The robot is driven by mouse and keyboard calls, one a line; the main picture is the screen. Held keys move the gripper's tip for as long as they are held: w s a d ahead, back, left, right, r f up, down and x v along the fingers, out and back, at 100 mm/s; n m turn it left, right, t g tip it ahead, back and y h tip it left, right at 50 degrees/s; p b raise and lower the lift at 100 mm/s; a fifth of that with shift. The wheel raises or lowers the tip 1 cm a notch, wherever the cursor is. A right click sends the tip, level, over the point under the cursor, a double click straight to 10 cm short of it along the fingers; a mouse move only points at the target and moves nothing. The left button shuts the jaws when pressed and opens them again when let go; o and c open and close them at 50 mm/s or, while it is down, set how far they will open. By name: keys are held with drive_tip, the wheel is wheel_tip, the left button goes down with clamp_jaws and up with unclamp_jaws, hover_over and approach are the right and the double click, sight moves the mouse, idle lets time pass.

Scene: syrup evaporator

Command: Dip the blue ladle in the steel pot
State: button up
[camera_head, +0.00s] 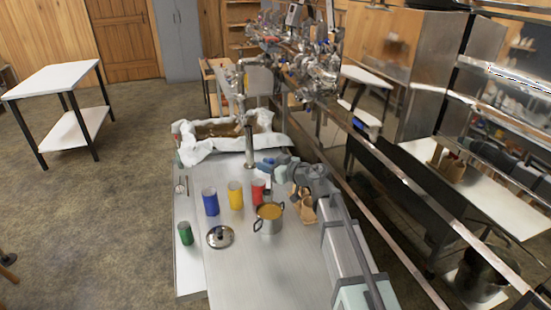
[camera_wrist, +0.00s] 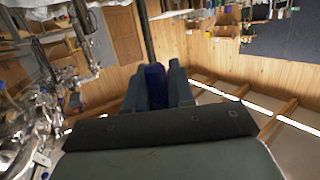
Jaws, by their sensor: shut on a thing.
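The steel pot (camera_head: 266,227), with two side handles and amber contents, stands uncovered on the steel table. My gripper (camera_head: 274,164) is above the table, behind the pot in the head view. It is shut on the blue handle of the ladle (camera_head: 268,160). In the wrist view the blue handle (camera_wrist: 156,86) lies between the two fingers of my gripper (camera_wrist: 158,85), with a dark shaft extending beyond it. The ladle's bowl cannot be made out. A round steel lid (camera_head: 220,237) lies on the table left of the pot.
A blue can (camera_head: 210,203), a yellow can (camera_head: 235,196), a red can (camera_head: 258,190) and a green can (camera_head: 185,233) stand near the pot. Wooden pieces (camera_head: 303,207) are right of the pot. The table front is clear.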

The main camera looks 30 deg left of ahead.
sight(272, 193)
drive_tip(key=shift+f, duration=0.15)
drive_tip(key=shift+w+f, duration=0.1)
drive_tip(key=shift+f, duration=5.65)
wheel_tip(272, 193, up, 10)
drive_tip(key=shift+r, duration=0.2)
